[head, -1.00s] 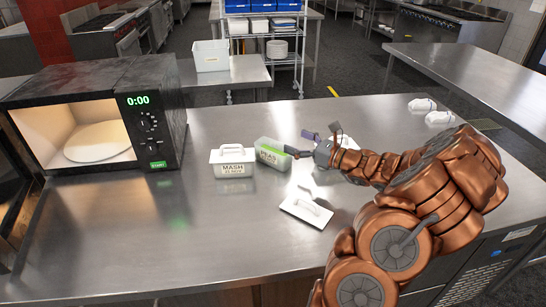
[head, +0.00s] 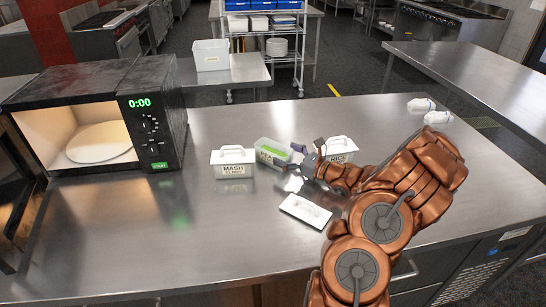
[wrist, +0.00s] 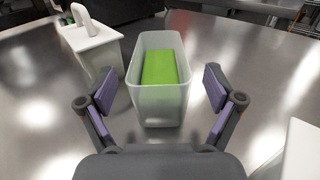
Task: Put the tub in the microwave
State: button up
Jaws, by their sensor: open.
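A clear open tub with green contents and a partly hidden label (head: 271,153) stands on the steel counter; in the wrist view the tub (wrist: 161,103) is upright and straight ahead. My gripper (head: 303,165) is open and empty, close to the tub's right side. In the wrist view its fingers (wrist: 158,92) are spread to either side of the tub's near end, with no clear contact. The black microwave (head: 151,130) is at the left, its door open and a pale round plate (head: 98,143) inside.
A white lidded MASH tub (head: 233,163) stands left of the open tub. A RICE tub (head: 339,149) stands right, partly behind my arm. A loose white lid (head: 305,211) lies in front. The counter between the MASH tub and microwave is clear.

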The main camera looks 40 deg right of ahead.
aim_at(276, 150)
jog(key=shift+p+x, duration=0.4)
jog(key=shift+x, duration=1.5)
jog(key=shift+a, duration=0.1)
jog(key=c, duration=1.5)
jog(key=shift+o, duration=0.2)
jog(key=shift+r, duration=0.15)
